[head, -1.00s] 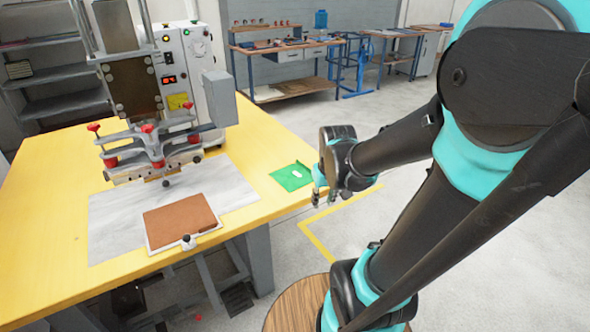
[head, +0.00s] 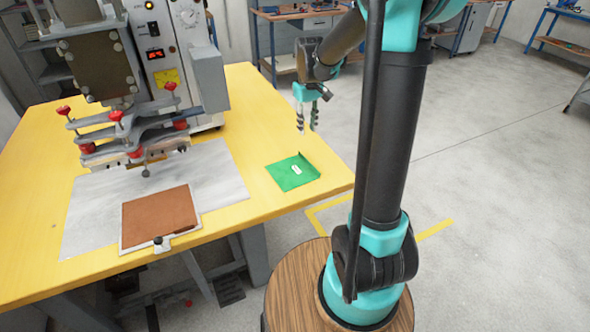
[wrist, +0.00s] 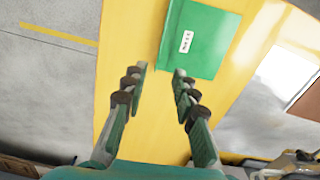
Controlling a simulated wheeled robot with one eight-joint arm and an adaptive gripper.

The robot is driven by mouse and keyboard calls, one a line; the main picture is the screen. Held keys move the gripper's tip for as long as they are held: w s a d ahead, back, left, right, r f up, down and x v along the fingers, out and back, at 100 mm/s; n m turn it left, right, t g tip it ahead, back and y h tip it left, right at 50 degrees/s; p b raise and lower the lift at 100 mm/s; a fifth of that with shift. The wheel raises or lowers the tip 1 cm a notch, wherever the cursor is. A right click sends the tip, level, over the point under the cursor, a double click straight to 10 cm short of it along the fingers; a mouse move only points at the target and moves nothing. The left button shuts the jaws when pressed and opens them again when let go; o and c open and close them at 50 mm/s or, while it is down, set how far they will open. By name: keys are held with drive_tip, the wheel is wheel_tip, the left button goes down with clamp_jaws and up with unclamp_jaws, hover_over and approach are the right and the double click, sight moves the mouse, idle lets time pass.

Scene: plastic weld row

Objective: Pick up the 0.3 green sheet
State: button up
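The green sheet (head: 292,173) lies flat near the right edge of the yellow table in the head view, with a small white label on it. One edge of it looks slightly raised. In the wrist view the green sheet (wrist: 200,40) is at the top, with its label toward the middle. My gripper (head: 307,128) is above and behind the sheet in the head view, pointing down. In the wrist view my gripper (wrist: 160,70) is open and empty. Its right fingertip shows close to the sheet's near edge; I cannot tell whether it touches.
The yellow table (head: 255,120) carries a press machine (head: 130,85) with red knobs. A brown sheet (head: 158,217) lies on a white plate with a clamp, on a grey mat (head: 90,220). Table around the green sheet is clear. Workbenches stand at the back.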

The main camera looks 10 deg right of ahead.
sight(292, 170)
drive_tip(key=f, duration=1.3)
drive_tip(key=shift+s+f, duration=0.1)
drive_tip(key=shift+s, duration=0.1)
drive_tip(key=shift+c, duration=0.5)
clamp_jaws()
